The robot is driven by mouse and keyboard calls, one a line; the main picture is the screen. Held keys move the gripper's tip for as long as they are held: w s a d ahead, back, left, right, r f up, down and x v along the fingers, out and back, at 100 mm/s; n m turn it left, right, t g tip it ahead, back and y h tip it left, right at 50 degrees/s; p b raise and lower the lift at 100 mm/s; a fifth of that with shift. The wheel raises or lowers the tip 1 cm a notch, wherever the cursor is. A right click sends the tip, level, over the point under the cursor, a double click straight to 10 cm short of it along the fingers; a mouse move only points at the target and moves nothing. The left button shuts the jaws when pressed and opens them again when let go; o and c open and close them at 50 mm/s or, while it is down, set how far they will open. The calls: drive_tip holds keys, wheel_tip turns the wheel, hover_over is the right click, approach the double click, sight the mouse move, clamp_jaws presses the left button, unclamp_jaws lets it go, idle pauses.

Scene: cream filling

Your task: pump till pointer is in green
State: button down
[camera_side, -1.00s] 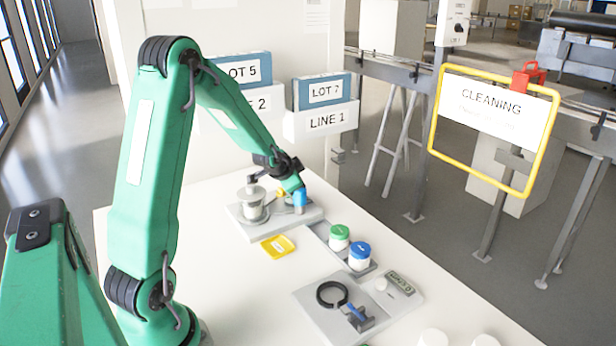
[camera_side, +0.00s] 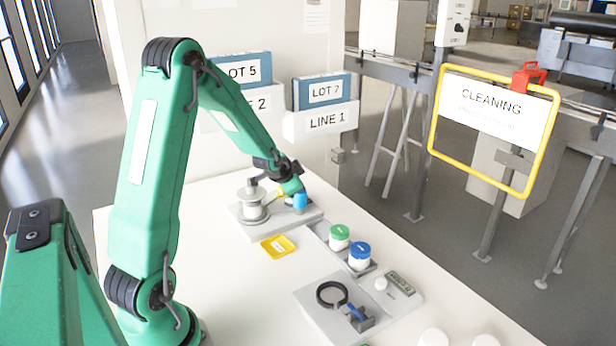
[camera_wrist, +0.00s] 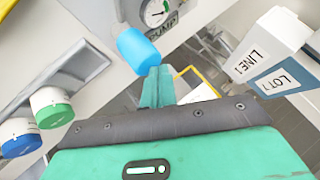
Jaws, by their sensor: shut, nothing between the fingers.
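The pump station is a grey plate (camera_side: 283,224) with a steel pot (camera_side: 252,207) and a light-blue pump handle (camera_side: 300,202), which also shows in the wrist view (camera_wrist: 140,48). A round white gauge (camera_wrist: 156,12) is beside the handle, above a PUMP label (camera_wrist: 150,33). It has a dark pointer and a small green mark, but the view cuts it off and I cannot tell whether the pointer is in the green. My gripper (camera_side: 294,190) is shut and empty, its green fingertips (camera_wrist: 156,72) right at the blue handle. I cannot tell whether they touch.
Nearer are a plate with a black ring (camera_side: 332,294) and a small scale (camera_side: 400,285).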

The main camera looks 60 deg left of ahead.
idle(0.3)
drive_tip(key=shift+r, duration=1.55)
drive_tip(key=shift+r, duration=0.2)
drive_tip(key=shift+r, duration=2.8)
drive_tip(key=shift+r, duration=0.1)
idle(0.3)
wheel_tip(320, 180, up, 2)
drive_tip(key=shift+r, duration=0.25)
drive_tip(key=shift+f, duration=4.35)
